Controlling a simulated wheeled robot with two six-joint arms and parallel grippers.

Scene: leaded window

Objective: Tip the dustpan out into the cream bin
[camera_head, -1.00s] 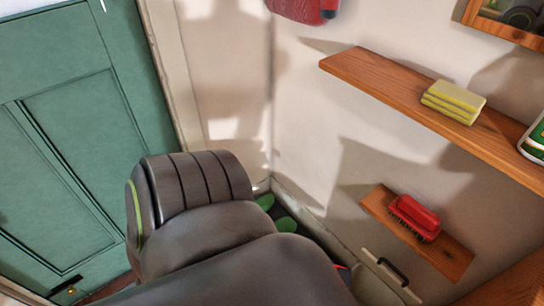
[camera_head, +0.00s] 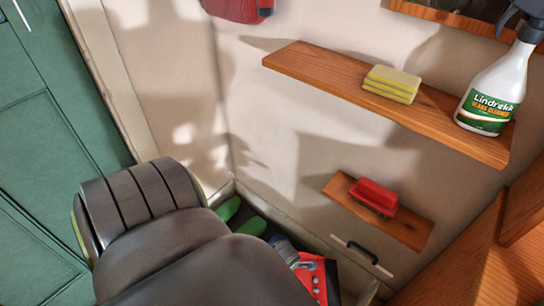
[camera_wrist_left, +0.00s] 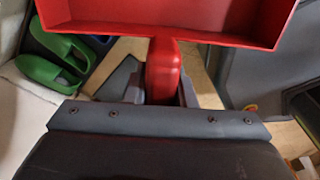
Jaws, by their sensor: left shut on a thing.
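My left gripper (camera_wrist_left: 163,92) is shut on the handle of the red dustpan (camera_wrist_left: 160,32). In the left wrist view the pan spreads across the top, cut off by the frame edge. Only part of its inside shows, and I see no debris in that part. In the head view part of the red dustpan (camera_head: 314,274) shows low down beside the left gripper (camera_head: 287,252), and my dark arm covers much of the area. My right gripper is not in view.
Green slippers (camera_wrist_left: 52,62) lie on the floor by the wall. A wall shelf (camera_head: 345,92) holds a yellow sponge (camera_head: 392,84) and a spray bottle (camera_head: 490,95). A lower shelf (camera_head: 405,228) holds a red brush (camera_head: 374,196). A green door (camera_head: 45,150) stands at left.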

